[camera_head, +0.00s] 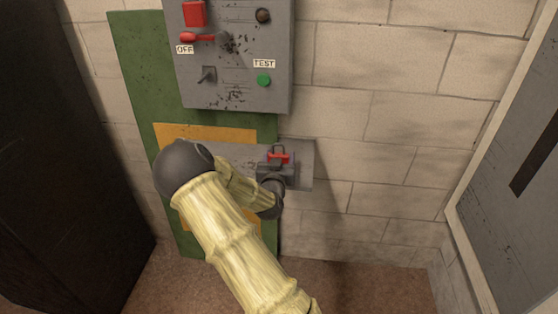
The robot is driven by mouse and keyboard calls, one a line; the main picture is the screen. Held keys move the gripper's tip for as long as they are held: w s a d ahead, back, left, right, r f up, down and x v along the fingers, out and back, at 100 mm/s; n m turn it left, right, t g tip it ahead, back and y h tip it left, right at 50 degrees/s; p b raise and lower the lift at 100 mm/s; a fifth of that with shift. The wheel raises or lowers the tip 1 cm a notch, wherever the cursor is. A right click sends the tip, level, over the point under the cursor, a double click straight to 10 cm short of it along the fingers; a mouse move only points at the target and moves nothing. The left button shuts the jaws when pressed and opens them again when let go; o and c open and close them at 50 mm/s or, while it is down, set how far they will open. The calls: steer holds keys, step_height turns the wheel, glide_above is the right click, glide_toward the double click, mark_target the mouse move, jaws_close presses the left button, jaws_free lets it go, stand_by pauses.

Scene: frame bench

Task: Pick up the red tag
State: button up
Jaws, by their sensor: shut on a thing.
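A small red tag (280,157) shows just beyond the fingers of my gripper (278,156), in front of a grey shelf plate (302,164) on the wall. My gripper is dark and reaches toward the wall from below. Its fingers stand on either side of the tag and are shut on it. The gripper body hides the tag's lower part, so I cannot tell whether the tag touches the plate.
A grey control panel (262,98) with a red switch, a lever and a green button (264,80) hangs above, on a green board (150,75). A dark cabinet (60,170) stands left. A grey framed panel (510,210) is at right. Brick wall between is clear.

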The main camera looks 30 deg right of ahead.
step_height(320, 180, up, 10)
steer(key=p, duration=0.1)
steer(key=shift+a+f, duration=0.1)
steer(key=shift+f, duration=0.1)
stand_by(1.2)
